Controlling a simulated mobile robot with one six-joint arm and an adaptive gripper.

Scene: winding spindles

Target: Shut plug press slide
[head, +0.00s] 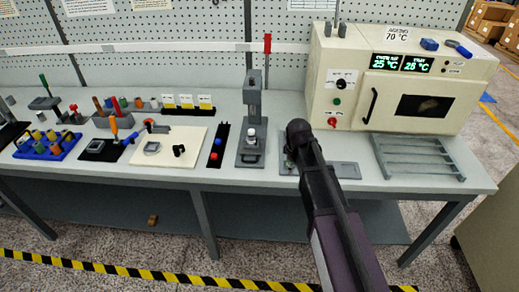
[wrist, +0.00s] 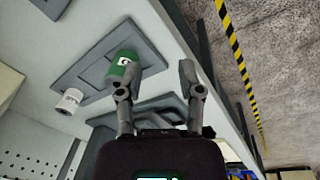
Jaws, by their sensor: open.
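The grey press (head: 252,112) stands upright on the bench in the head view, left of my gripper, with a tall red-handled lever (head: 267,44) behind it. A small white piece (head: 252,139) sits low in the press. I cannot tell which part is the slide or how it is set. My gripper (head: 299,132) is over the bench, between the press and the oven. In the wrist view my gripper (wrist: 157,72) is open, its two fingers spread with nothing held between them. A green cylinder (wrist: 122,70) with a pale mark is by one finger, on or above a grey plate (wrist: 88,64).
A cream oven (head: 344,78) stands right of my gripper, with a slatted rack (head: 418,158) before it. A pegboard wall closes the back.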

